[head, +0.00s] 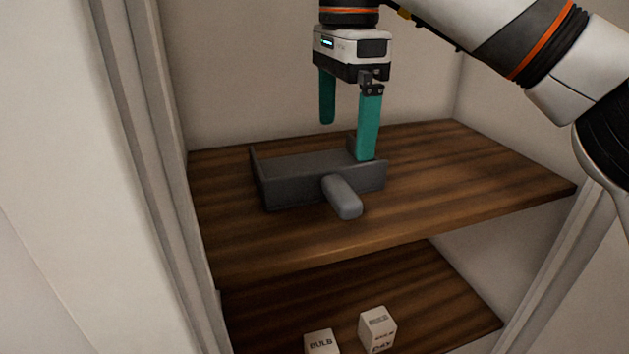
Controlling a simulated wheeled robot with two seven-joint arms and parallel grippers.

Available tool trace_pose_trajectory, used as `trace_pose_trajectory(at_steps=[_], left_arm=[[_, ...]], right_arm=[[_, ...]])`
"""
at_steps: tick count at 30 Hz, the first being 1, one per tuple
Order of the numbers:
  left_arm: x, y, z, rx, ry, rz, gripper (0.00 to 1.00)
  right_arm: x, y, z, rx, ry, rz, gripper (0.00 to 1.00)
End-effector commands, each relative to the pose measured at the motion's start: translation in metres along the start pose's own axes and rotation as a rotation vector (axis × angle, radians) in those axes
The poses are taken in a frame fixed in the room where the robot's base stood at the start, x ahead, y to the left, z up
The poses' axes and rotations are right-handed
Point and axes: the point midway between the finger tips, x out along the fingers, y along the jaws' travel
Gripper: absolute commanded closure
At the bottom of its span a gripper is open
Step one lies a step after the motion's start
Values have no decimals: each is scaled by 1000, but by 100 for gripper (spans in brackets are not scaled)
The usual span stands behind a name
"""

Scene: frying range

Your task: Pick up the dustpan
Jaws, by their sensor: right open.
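The grey dustpan (290,187) lies on the upper wooden shelf, its short rounded handle (343,197) pointing toward the front edge. My right gripper (344,141) hangs above it with its green fingers pointing down, open. The nearer finger's tip overlaps the dustpan's right rear part in the picture; I cannot tell whether it touches. The other finger is farther back and to the left, its tip above the dustpan. Nothing is between the fingers. My left gripper is not in view.
The upper shelf (462,170) is clear to the right of the dustpan. Side walls and a back wall enclose it.

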Motion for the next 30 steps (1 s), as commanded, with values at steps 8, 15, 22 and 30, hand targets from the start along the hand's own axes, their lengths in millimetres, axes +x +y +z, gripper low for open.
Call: trace_pose_trajectory(at_steps=[8,15,22,30], left_arm=[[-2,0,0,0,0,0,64],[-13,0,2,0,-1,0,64],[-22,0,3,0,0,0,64],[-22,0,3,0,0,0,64]], right_arm=[[41,0,1,-1,0,-1,0],[61,3,0,-2,-1,-3,0],[93,5,-1,-2,0,-1,0],[99,5,-1,-1,1,0,0]])
